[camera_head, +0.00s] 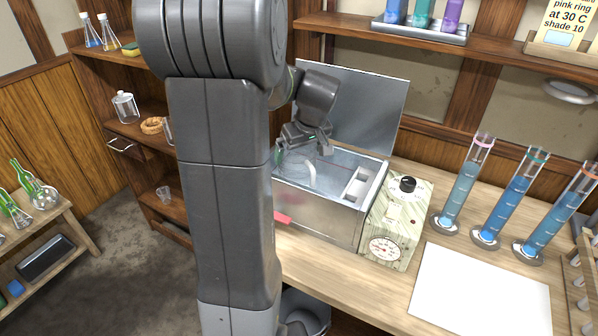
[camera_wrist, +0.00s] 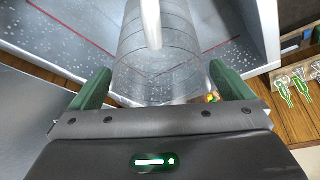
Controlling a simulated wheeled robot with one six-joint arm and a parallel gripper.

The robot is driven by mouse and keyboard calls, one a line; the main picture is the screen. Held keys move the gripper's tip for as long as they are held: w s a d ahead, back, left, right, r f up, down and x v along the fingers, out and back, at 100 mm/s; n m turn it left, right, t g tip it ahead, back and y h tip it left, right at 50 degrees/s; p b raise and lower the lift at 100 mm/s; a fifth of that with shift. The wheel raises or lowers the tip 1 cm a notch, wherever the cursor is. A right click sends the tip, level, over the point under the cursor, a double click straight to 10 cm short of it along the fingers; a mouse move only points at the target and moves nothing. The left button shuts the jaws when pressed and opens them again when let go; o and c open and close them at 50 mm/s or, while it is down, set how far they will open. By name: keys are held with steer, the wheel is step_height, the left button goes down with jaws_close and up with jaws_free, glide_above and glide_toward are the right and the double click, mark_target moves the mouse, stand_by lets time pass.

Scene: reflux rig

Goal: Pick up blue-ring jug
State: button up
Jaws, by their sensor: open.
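A clear, see-through vessel (camera_wrist: 172,72) with ring lines stands in the metal bath in the wrist view, between my gripper's fingers. A pale white upright bar (camera_wrist: 151,22), perhaps its handle, shows in front of it. No blue ring is visible, so I cannot tell for sure that this is the blue-ring jug. My gripper (camera_wrist: 160,84) is open, with its green fingers apart on either side of the vessel. In the head view my gripper (camera_head: 306,146) is over the bath, above a white curved piece (camera_head: 310,175).
The open-topped metal bath (camera_head: 318,218) has a raised lid (camera_head: 365,105) behind it. A dial box (camera_head: 396,222) stands to its right, then a white sheet (camera_head: 480,290) and tall blue-filled cylinders (camera_head: 464,190). A shelf (camera_head: 440,48) runs above at the back.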

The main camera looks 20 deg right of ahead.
mark_target(298, 156)
steer(key=shift+x, duration=1.85)
steer(key=shift+w+r, duration=0.1)
steer(key=shift+w, duration=0.05)
steer(key=c, duration=1.6)
steer(key=shift+r, duration=0.1)
steer(key=shift+r, duration=8.8)
